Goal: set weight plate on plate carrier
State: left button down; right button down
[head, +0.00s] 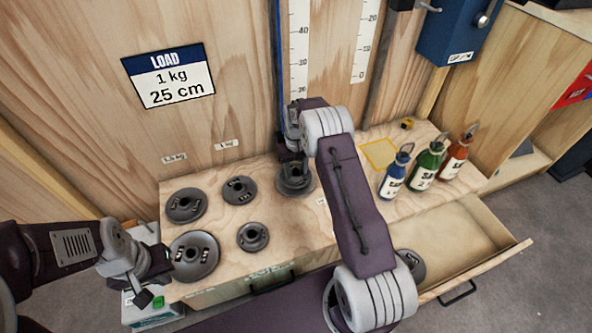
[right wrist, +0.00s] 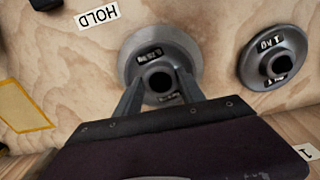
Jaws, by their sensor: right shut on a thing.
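My right gripper (head: 292,158) points down at the back of the wooden bench and is shut on the hub of a dark grey weight plate (head: 296,187). In the right wrist view both fingers (right wrist: 160,88) are against the hub of this plate (right wrist: 137,52). I cannot tell whether the plate touches the bench or is just above it. A plate carrier is not clearly distinguishable; a blue cord (head: 277,70) hangs down the wall behind the gripper. My left gripper (head: 152,277) is at the bench's left end, apart from the plates; its jaw opening is unclear.
Several other grey plates, including a large one (head: 194,256) and a small one (head: 252,237), lie on the bench's left part. Blue (head: 395,176), green (head: 427,167) and orange (head: 457,157) bottles stand at the right. An open drawer (head: 480,232) juts out at the front right.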

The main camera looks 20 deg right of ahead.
jog(key=shift+r, duration=0.1)
dwell(0.3)
jog(key=shift+p, duration=0.45)
dwell(0.5)
jog(key=shift+p, duration=0.35)
jog(key=shift+f+b, duration=0.3)
jog(key=shift+f, duration=0.35)
jog(key=c, duration=1)
grip_release()
